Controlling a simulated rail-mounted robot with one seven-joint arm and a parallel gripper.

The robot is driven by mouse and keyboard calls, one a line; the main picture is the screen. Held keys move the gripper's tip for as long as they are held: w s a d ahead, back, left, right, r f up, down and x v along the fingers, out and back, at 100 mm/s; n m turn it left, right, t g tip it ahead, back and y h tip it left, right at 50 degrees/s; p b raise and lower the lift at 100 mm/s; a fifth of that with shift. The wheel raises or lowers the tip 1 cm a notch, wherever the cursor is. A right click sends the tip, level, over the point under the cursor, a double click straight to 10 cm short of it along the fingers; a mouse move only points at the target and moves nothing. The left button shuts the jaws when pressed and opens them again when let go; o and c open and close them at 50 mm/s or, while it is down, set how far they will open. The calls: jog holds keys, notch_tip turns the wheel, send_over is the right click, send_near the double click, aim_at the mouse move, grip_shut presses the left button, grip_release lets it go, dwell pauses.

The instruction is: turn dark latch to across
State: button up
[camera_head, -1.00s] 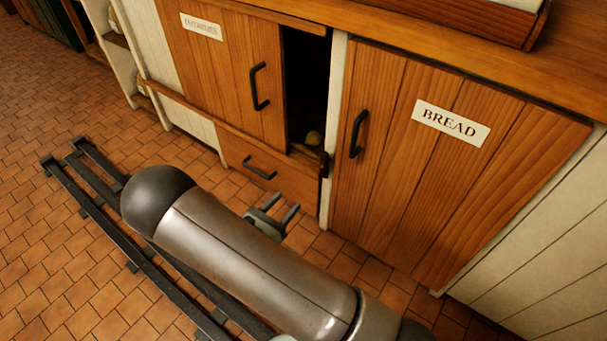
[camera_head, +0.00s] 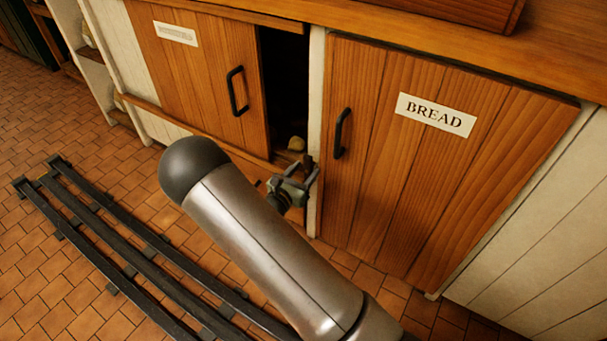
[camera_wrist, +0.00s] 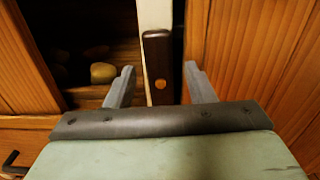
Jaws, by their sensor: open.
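The dark latch (camera_wrist: 158,60) is a short dark brown bar with a round copper-coloured spot near its lower end. In the wrist view it stands upright, along the white post (camera_wrist: 153,14) between the two cupboard fronts. My gripper (camera_wrist: 159,72) is open, with one grey finger on each side of the latch; gaps show on both sides. Whether the fingertips reach the latch's depth I cannot tell. In the head view my gripper (camera_head: 303,172) is at the post, low beside the bread door, and largely hides the latch.
The bread door (camera_head: 400,190) is shut, with a black handle (camera_head: 341,133). Left of the post is a dark opening (camera_head: 284,90) with a pale roundish object (camera_head: 297,144) inside, beside a sliding-looking panel (camera_head: 205,80). Dark rails (camera_head: 130,250) run along the tiled floor.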

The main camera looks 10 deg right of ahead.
jog(key=c, duration=1)
jog(key=shift+r+n+p, duration=0.1)
jog(key=shift+n+p, duration=0.2)
jog(key=shift+p, duration=0.3)
jog(key=n+p, duration=0.2)
jog(key=p, duration=0.1)
jog(key=shift+w+r+n+p, duration=0.1)
jog(key=shift+r+n+p, duration=0.05)
jog(key=shift+n+p, duration=0.25)
jog(key=n+p, duration=0.4)
jog(key=shift+w+a+f+n, duration=0.15)
jog(key=shift+a+f+n, duration=0.05)
jog(key=shift+n, duration=0.1)
jog(key=n+p, duration=0.2)
jog(key=n, duration=0.1)
jog(key=n+p, duration=0.1)
jog(key=n, duration=0.1)
jog(key=shift+a+f, duration=0.1)
jog(key=shift+f, duration=0.25)
jog(key=shift+w+f+n+p, duration=0.15)
jog(key=shift+n+p, duration=0.2)
jog(key=shift+n, duration=0.7)
jog(key=shift+s+f+n+p, duration=0.15)
jog(key=shift+n+p, duration=0.2)
jog(key=shift+n, duration=0.7)
jog(key=shift+w, duration=0.1)
